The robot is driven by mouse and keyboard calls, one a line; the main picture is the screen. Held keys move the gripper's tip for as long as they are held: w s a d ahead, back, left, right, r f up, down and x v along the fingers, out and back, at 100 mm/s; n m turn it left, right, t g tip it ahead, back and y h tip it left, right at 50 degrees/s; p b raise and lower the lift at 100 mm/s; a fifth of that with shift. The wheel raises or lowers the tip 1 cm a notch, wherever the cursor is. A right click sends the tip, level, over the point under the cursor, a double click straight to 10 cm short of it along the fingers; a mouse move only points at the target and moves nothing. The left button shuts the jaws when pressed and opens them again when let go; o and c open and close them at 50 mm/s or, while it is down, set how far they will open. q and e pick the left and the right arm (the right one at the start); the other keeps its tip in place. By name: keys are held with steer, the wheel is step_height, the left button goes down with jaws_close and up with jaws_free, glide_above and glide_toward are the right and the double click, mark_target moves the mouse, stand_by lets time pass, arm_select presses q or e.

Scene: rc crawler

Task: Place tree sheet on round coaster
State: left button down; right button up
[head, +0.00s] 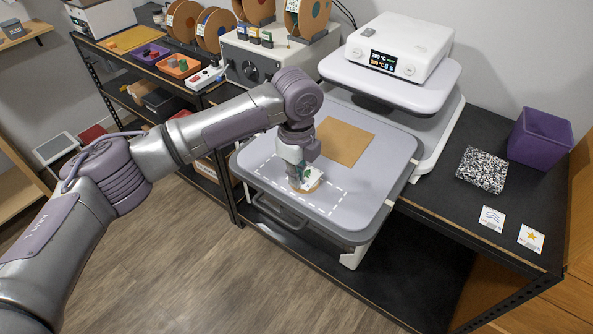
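The tree sheet (313,178), a small white square with a green print, is at the round coaster (307,188) on the heat press's lower plate. The coaster is tan and mostly covered by the sheet and my gripper; its edge shows around them. My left gripper (299,180) points down right at the sheet's left side. Its fingers are small and partly hidden, so I cannot tell whether they grip the sheet or whether the sheet lies flat on the coaster. My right gripper is out of view.
The grey press plate (347,222) has a dashed white outline and a brown square sheet (345,142). The raised press head (390,78) overhangs its back. At right are a wave sheet (492,219), a star sheet (531,239), a speckled pad (482,170) and a purple bin (540,140).

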arm_select(q)
steer(key=shift+f, duration=0.15)
steer(key=c, duration=1.8)
jaws_free()
steer(key=shift+f, duration=0.15)
steer(key=shift+c, duration=0.2)
steer(key=o, duration=0.5)
step_height(320, 180, up, 12)
steer(key=b, duration=0.3)
steer(key=shift+b, duration=0.3)
